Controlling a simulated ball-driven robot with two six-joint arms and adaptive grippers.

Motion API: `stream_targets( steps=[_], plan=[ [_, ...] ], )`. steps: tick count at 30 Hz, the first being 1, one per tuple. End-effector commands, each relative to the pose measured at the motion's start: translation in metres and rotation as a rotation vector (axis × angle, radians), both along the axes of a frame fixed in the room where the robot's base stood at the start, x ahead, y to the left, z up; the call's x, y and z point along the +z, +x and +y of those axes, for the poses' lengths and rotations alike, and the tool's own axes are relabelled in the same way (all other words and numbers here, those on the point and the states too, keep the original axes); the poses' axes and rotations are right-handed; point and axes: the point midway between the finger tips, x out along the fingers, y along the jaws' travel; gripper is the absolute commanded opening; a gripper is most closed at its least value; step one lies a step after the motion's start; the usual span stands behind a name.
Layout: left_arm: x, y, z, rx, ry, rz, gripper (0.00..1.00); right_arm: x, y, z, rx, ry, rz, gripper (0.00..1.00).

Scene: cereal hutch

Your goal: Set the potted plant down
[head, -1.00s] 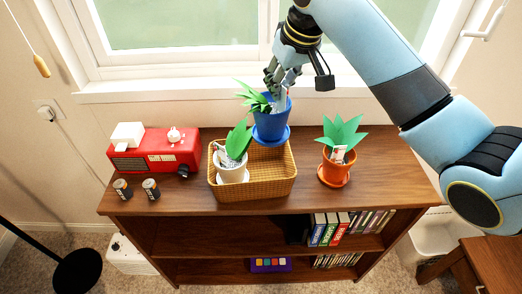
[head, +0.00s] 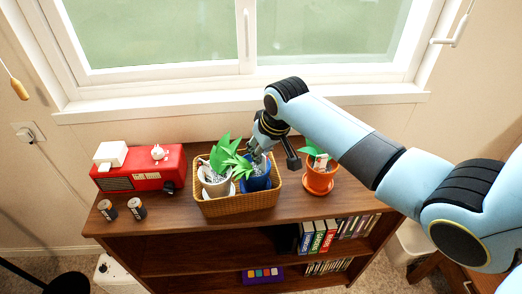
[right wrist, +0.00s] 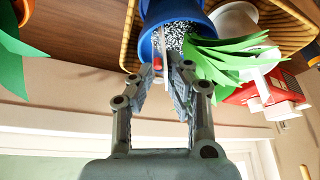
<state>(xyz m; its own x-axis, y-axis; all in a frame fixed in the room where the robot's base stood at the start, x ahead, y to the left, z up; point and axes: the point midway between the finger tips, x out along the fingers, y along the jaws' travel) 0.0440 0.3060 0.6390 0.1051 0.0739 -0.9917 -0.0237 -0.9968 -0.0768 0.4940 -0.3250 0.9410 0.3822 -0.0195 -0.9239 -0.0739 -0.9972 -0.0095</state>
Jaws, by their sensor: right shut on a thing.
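The potted plant in a blue pot (head: 256,183) is inside the right part of the wicker basket (head: 238,207), beside a plant in a white pot (head: 216,187). My right gripper (head: 259,147) comes down from above and is shut on the blue pot's near-window rim. In the right wrist view the fingers (right wrist: 166,68) meet at the rim of the blue pot (right wrist: 165,14), next to its speckled soil and green leaves (right wrist: 225,55). The pot's base is hidden by the basket wall, so I cannot tell whether it touches the bottom. My left gripper is not in view.
An orange pot with a plant (head: 319,178) stands right of the basket, partly behind my arm. A red radio-like box (head: 140,170) and two batteries (head: 122,211) are at left. Books (head: 318,236) fill part of the shelf below. The window is behind.

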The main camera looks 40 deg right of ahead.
Motion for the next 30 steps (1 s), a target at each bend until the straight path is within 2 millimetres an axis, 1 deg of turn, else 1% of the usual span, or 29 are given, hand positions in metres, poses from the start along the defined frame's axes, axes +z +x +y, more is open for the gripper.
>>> stream_targets(
  steps=[5,6,10,11,18,21,23,26,30],
  plan=[
    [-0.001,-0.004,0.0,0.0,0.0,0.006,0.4,-0.001,0.001,0.0,0.0,0.0,-0.001,0.0],
    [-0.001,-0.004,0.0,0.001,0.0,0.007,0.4,-0.001,0.0,0.0,0.0,0.0,0.001,0.16],
    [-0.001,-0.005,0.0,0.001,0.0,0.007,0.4,-0.001,0.0,0.0,-0.001,0.0,0.001,0.33],
    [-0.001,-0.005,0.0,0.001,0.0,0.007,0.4,-0.001,0.0,0.0,-0.001,0.0,0.001,0.35],
    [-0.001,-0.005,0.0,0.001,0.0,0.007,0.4,0.0,0.0,0.0,-0.001,0.0,0.001,0.35],
    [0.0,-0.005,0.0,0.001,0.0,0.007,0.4,0.005,-0.002,0.0,0.0,0.0,0.001,0.35],
    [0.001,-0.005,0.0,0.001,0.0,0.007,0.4,0.011,-0.004,0.0,-0.001,0.0,-0.001,0.35],
    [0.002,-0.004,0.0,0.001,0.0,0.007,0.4,0.029,-0.012,0.0,0.001,-0.001,-0.001,0.35],
    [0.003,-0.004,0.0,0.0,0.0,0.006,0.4,0.06,-0.024,0.001,0.001,-0.001,-0.002,0.35]
  ],
)
